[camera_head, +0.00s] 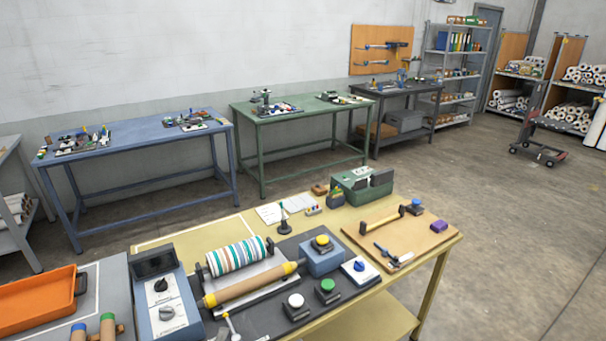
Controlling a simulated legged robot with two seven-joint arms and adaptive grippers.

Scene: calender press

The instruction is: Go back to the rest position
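Neither of my grippers shows in the head view, and no arm is in sight. The calender press stands on the yellow table (440,255) in front. It has a striped roller (238,257) and, nearer, a tan roller with yellow ends (250,285). A blue-grey control box (165,305) with two knobs and a dark screen stands at its left. A green button (327,287), a white button (296,301), a yellow button on a blue box (321,243) and a blue knob on a white box (359,268) sit to the right of the rollers.
A wooden board (420,240) with tools lies at the table's right, near a green box (362,190). An orange tray (38,298) is at the left. Blue (140,136) and green (300,112) workbenches line the wall. A trolley (538,150) stands on the open floor at right.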

